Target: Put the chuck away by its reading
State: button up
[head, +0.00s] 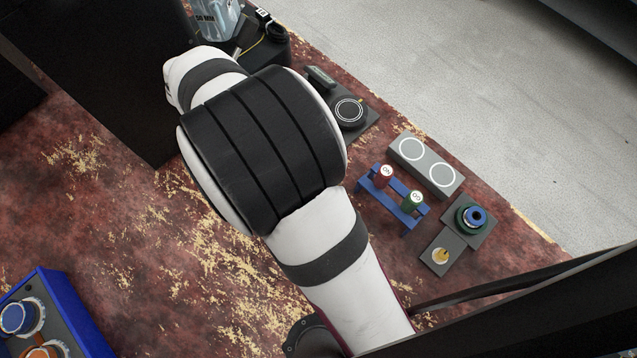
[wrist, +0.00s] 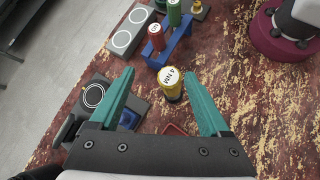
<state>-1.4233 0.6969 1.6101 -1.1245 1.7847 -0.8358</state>
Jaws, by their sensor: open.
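My gripper (wrist: 158,75) is open, its two teal fingers spread wide. A yellow-topped cylinder (wrist: 169,77) with a white lettered label shows between the fingertips, apart from both. Its lettering is too small to read surely. A black round piece with a white ring (head: 349,111) sits on a grey plate beside a small dark box (head: 319,77); the ring also shows left of my fingers in the wrist view (wrist: 93,95). I cannot tell which is the chuck. My arm hides my gripper in the head view.
A blue rack (head: 408,217) holds red and green labelled plugs. Behind it is a grey block with two white circles (head: 427,167). A small plate with a brass piece (head: 440,254) is nearby. A blue-edged tray (head: 75,305) with round pieces stands lower left.

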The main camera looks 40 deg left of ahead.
jog(key=w+d+r+m+g+y, duration=0.1)
jog(key=w+d+r+m+g, duration=0.15)
jog(key=d+m, duration=0.5)
jog(key=w+d+r+m+g+y, duration=0.15)
jog(key=d+r+m+g, duration=0.3)
jog(key=d, duration=0.65)
jog(key=s+d+m+y, duration=0.6)
jog(key=s+d+m, duration=0.2)
jog(key=m, duration=0.8)
jog(key=shift+d+f+t+y, duration=0.15)
jog(key=shift+d+t+y, duration=0.25)
jog(key=shift+d, duration=0.15)
